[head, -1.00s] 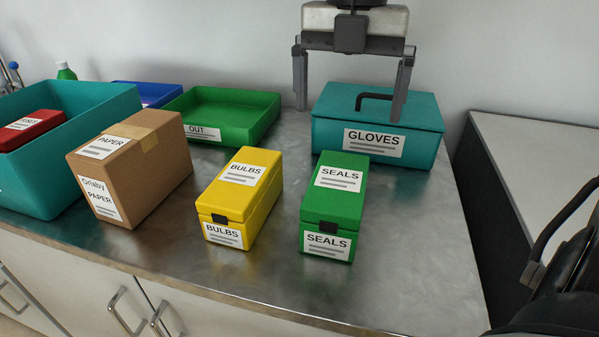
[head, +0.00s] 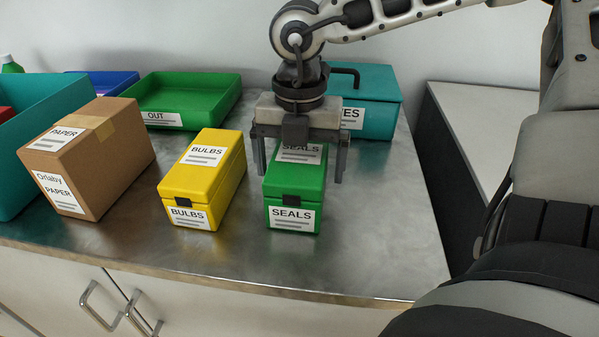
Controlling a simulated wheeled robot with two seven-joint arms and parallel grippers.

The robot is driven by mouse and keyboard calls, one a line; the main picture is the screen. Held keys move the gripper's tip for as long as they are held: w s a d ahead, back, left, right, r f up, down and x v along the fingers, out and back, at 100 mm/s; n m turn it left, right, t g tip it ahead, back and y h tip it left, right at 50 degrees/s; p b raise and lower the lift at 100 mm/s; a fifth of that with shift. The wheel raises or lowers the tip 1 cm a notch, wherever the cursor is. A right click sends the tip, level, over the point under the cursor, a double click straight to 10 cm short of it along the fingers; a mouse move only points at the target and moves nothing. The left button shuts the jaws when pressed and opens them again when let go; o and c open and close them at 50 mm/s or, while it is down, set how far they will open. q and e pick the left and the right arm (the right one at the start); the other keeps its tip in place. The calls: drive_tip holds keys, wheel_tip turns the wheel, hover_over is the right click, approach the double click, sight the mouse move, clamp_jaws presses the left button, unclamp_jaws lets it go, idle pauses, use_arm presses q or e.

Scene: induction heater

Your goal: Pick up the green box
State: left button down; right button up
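The green box (head: 294,196), labelled SEALS, stands on the metal worktop right of the yellow box. My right gripper (head: 300,172) points down over it, its arm coming in from the right. The two fingers are spread wide, one at the box's left side and one past its right side. The gripper is open and holds nothing; I cannot tell whether a finger touches the box. The gripper body hides part of the box's top label. My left gripper is not in view.
A yellow BULBS box (head: 205,178) stands close on the left, with a brown PAPER box (head: 92,160) beyond it. A teal GLOVES box (head: 376,99) is behind. A green OUT tray (head: 190,98) is at the back. The worktop (head: 385,235) is clear at right front.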

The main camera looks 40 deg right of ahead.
drive_tip(key=shift+f, duration=0.5)
drive_tip(key=c, duration=1.4)
drive_tip(key=shift+r, duration=0.1)
drive_tip(key=shift+c, duration=0.2)
